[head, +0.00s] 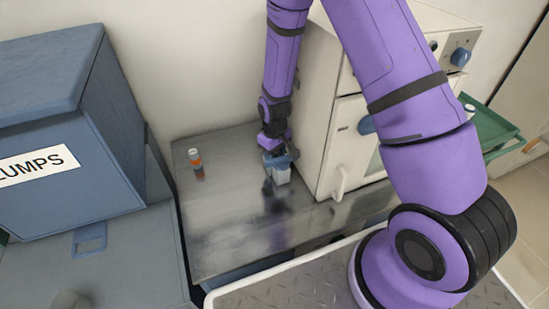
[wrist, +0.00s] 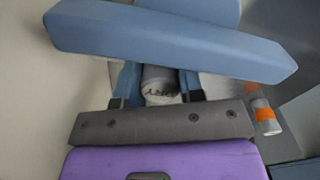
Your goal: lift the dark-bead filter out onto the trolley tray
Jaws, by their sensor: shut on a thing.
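My gripper (head: 280,158) is shut on a pale grey-white canister (head: 282,176) near the left side of the white furnace. In the wrist view the gripper (wrist: 160,88) has its blue fingers either side of the canister (wrist: 160,76), which bears dark letters, partly hidden, that seem to read "DRY". No dark beads show, so I cannot tell whether it is the dark-bead filter. The canister looks upright, close to the metal bench; I cannot tell whether it touches it. A green tray (head: 490,125) stands at the right behind my arm, partly hidden; I cannot tell whether it is on a trolley.
A small orange-banded bottle (head: 195,158) stands on the metal bench (head: 225,225), left of my gripper. The white furnace (head: 325,130), with a protruding handle, is close on the right. A blue bin (head: 65,125) marked "...UMPS" stands at left. The bench front is clear.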

